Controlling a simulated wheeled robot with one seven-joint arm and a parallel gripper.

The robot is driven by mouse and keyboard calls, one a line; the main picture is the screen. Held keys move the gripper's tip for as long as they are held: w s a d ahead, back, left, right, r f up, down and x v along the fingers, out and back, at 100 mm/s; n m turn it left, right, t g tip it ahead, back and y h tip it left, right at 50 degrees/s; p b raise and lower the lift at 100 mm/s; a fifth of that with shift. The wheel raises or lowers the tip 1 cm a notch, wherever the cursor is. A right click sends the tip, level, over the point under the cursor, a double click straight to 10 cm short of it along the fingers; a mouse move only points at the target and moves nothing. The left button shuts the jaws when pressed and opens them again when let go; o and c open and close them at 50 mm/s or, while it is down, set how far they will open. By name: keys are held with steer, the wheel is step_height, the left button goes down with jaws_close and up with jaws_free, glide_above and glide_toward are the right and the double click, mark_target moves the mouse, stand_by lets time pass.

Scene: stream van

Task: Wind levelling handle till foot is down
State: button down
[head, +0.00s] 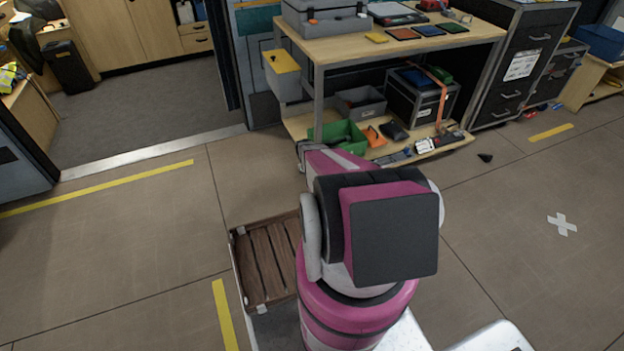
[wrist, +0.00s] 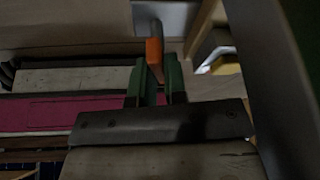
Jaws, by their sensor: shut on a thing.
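In the wrist view, my gripper (wrist: 156,78) has its two green fingers closed around the lower part of an orange grip (wrist: 154,52), which looks like the levelling handle. The grip stands up between the fingertips, with a grey part (wrist: 157,22) just beyond it. The picture is dark, so the crank's shape and its angle cannot be told. In the head view, my own magenta and black arm hides the gripper and the handle. The foot cannot be made out in either view.
A wooden workbench (head: 410,42) with a loaded lower shelf stands ahead, beside a black drawer cabinet (head: 520,65). A brown slatted crate (head: 268,262) lies left of my arm. A small dark piece (head: 485,158) lies on the floor. Open floor spreads left and right.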

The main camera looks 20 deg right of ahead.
steer(key=c, duration=1.2)
jaws_free()
steer(key=shift+o, duration=0.2)
steer(key=v, duration=1)
steer(key=shift+w+r, duration=0.2)
steer(key=shift+r, duration=0.15)
steer(key=shift+a, duration=0.1)
